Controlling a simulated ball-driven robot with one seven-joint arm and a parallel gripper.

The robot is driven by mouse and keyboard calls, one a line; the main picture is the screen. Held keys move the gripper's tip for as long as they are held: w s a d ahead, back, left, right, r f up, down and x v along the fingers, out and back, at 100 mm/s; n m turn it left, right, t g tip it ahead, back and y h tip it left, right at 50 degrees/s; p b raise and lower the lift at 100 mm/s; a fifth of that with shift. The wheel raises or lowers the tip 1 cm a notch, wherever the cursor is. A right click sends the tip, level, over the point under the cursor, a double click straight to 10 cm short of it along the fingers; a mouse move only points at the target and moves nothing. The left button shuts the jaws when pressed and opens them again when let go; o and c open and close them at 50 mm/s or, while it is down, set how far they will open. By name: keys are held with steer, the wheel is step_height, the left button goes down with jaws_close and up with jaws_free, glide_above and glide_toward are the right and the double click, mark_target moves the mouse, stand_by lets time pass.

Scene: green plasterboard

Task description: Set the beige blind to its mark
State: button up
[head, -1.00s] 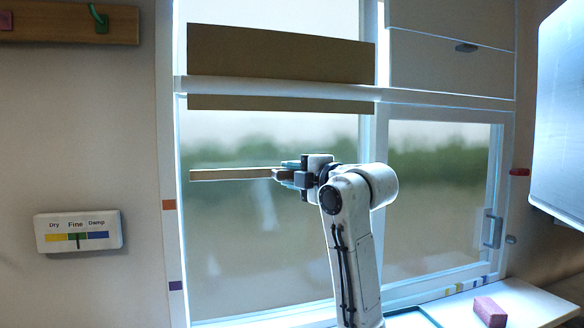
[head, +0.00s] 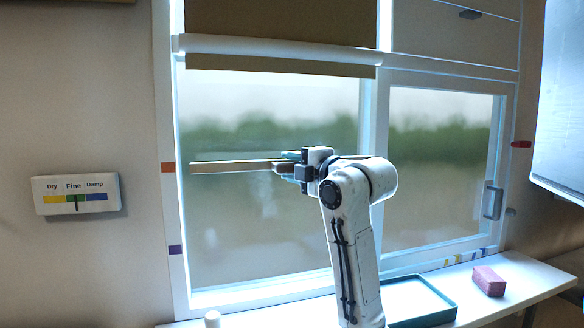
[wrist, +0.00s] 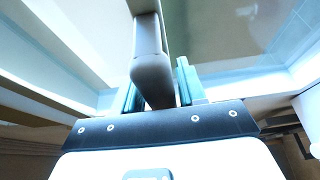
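The beige blind shows as a beige panel (head: 280,20) at the top of the left window, crossed by a white rail, with a narrow strip (head: 280,66) below. A slim beige bar (head: 230,167) lies nearly level across the window lower down; no cloth is clear between strip and bar. My gripper (head: 284,167) is on this bar, its teal fingers either side. In the wrist view the bar (wrist: 152,65) runs between the fingers (wrist: 158,90). An orange mark (head: 168,167) on the left frame is about level with the bar in the picture; a purple mark (head: 175,250) is lower.
A gauge (head: 76,194) labelled Dry, Fine, Damp hangs left, its pointer at the green part. The right sliding pane has a handle (head: 492,202). A red mark (head: 521,144) is right of it. A teal tray (head: 420,300) and pink block (head: 489,281) sit on the sill.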

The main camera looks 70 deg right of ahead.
steer(key=shift+o, duration=1)
steer(key=shift+s, duration=0.1)
steer(key=b+v, duration=0.1)
steer(key=v, duration=0.9)
steer(key=shift+s+a+b, duration=0.15)
steer(key=shift+s+b, duration=0.1)
steer(key=shift+b, duration=0.1)
steer(key=shift+s+f, duration=0.1)
